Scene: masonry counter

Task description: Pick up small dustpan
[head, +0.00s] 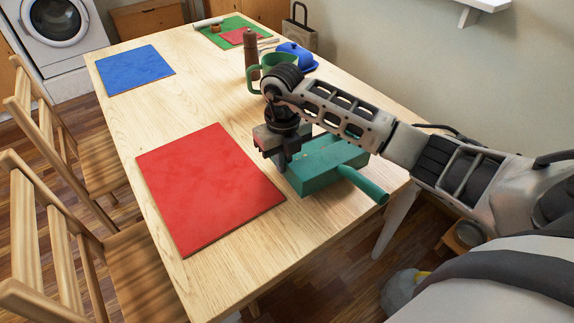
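The small dustpan (318,172) is teal-green and lies on the wooden table near its right edge. Its round handle (364,186) points to the lower right, out past the table edge. My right gripper (281,160) points down at the dustpan's left end, close to it or touching it; I cannot tell which. The gripper's body and the angle hide the gap between its fingers, so I cannot tell whether it is open or shut. My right forearm passes above the dustpan and hides part of its far side. My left gripper is not in view.
A red mat (208,188) lies left of the dustpan, and a blue mat (135,70) lies farther back. A green cup (285,66), a brown mill (251,58) and a blue lidded dish (298,57) stand beyond my arm. Wooden chairs (62,225) line the left side.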

